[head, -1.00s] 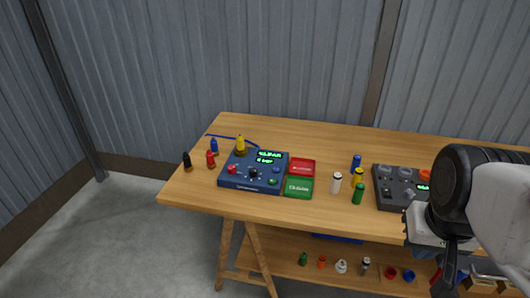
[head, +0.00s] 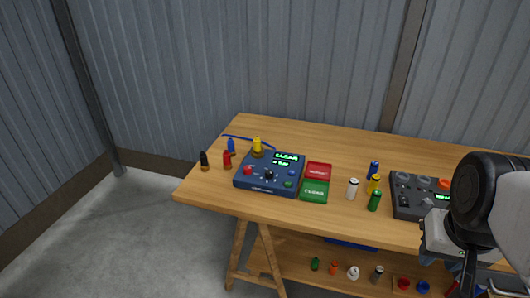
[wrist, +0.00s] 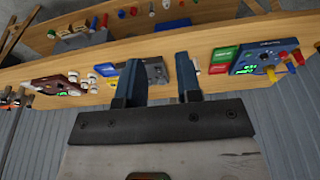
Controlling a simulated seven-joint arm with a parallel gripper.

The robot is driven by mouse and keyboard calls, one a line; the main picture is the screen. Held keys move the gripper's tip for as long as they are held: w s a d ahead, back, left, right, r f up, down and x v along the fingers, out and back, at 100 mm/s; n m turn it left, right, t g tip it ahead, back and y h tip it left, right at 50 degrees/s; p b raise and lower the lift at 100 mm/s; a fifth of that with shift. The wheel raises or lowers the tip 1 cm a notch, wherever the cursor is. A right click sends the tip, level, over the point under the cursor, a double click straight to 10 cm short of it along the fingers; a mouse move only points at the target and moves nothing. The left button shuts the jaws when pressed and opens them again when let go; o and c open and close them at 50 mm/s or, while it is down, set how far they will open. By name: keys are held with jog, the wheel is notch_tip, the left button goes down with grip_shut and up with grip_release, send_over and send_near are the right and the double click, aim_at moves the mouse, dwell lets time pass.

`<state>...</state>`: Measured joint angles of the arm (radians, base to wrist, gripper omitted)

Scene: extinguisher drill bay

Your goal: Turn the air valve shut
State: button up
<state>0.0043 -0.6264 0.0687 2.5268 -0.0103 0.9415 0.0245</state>
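The blue panel box (head: 270,174) stands on the left part of the workbench. Its green display (head: 288,159) seems to read CLEAR above a blurred bar figure. On its face are a red knob (head: 248,170), a black knob (head: 269,175) and a green button; I cannot tell which control is the air valve. A yellow cylinder (head: 257,145) stands at its back left, near a blue hose. In the wrist view the blue box (wrist: 258,57) is at right, apart from my gripper (wrist: 158,72). My gripper is open, with nothing between its two fingers.
Red (head: 318,170) and green (head: 314,191) trays adjoin the blue box. Small coloured cylinders stand to its left and right. A dark grey panel (head: 415,193) is farther right, partly hidden by my arm. A lower shelf holds small items. The bench front between boxes has some clear wood.

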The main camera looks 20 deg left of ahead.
jog(key=shift+o, duration=1.1)
jog(key=shift+w+a+r, duration=0.1)
jog(key=shift+w+a, duration=0.05)
jog(key=shift+w, duration=0.25)
jog(key=shift+o, duration=1.2)
jog(key=w+a+r+m, duration=0.1)
jog(key=w+a, duration=0.3)
jog(key=w, duration=0.4)
jog(key=w+a+r, duration=0.1)
jog(key=w+a, duration=0.2)
jog(key=w, duration=0.4)
jog(key=shift+w+a+m+g, duration=0.3)
jog(key=shift+w+a+m, duration=0.05)
jog(key=shift+m, duration=0.05)
jog(key=m+g, duration=0.2)
jog(key=m, duration=0.3)
send_over(248, 168)
jog(key=f, duration=2.1)
jog(key=shift+s+d, duration=0.1)
jog(key=shift+d, duration=0.15)
jog(key=shift+a+f+y, duration=0.15)
jog(key=shift+a+y, duration=0.1)
jog(key=shift+y, duration=0.05)
jog(key=shift+f, duration=0.1)
jog(key=shift+a+f, duration=0.1)
jog(key=shift+f, duration=3.65)
